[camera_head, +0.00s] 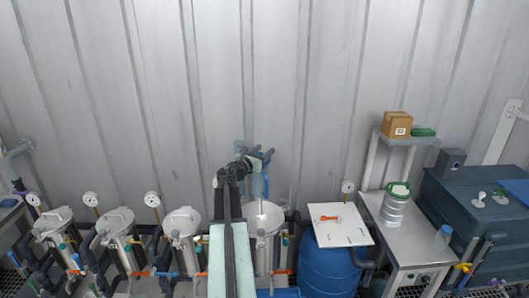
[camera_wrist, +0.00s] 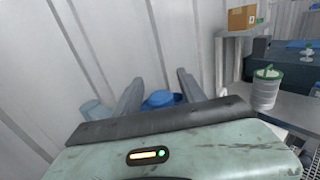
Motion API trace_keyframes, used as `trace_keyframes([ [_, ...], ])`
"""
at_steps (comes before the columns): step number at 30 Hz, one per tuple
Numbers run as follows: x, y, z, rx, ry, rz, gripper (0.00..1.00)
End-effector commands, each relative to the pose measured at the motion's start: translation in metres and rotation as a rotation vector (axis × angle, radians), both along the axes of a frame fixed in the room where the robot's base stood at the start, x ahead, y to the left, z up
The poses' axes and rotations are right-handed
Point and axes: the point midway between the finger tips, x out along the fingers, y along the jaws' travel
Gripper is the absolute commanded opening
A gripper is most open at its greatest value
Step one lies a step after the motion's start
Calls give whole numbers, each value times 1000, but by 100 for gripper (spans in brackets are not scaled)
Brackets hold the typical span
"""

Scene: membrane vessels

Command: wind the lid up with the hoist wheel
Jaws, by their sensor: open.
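My gripper (camera_head: 262,154) is raised in front of the wall, in the middle of the head view. In the wrist view its two grey fingers (camera_wrist: 159,84) stand apart with nothing held between them. A blue rounded part (camera_wrist: 160,99), perhaps the hoist wheel, shows beyond and between the fingers; I cannot tell its distance. In the head view a blue upright part (camera_head: 260,182) stands just below and behind the gripper, partly hidden by my arm. Below it is a steel vessel with a pale lid (camera_head: 265,214), also partly hidden. Whether the lid is seated is unclear.
Several steel vessels (camera_head: 116,220) with gauges stand in a row to the left. Right of the arm is a blue drum (camera_head: 330,270) under a white board (camera_head: 338,236). Further right are a bench (camera_head: 398,240) with a white canister (camera_head: 394,207) and a dark tank (camera_head: 470,200).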

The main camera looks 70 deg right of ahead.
Motion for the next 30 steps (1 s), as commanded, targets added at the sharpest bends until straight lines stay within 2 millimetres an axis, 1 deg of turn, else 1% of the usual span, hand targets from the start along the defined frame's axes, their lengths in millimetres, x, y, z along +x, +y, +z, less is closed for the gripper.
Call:
trace_keyframes([
  [2, 0, 0, 0, 0, 0, 0, 48],
  [3, 0, 0, 0, 0, 0, 0, 45],
  [5, 0, 0, 0, 0, 0, 0, 28],
  [6, -1, 1, 0, 0, 0, -1, 17],
  [8, -1, 0, 0, 0, 0, -1, 0],
  [10, -1, 0, 0, 0, 0, -1, 0],
  [11, -5, -3, 0, 0, 0, -6, 0],
  [20, -4, 0, 0, 0, 0, 47, 0],
  [26, -2, 0, 0, 0, -1, 169, 0],
  [30, 1, 0, 0, 1, -1, 292, 0],
])
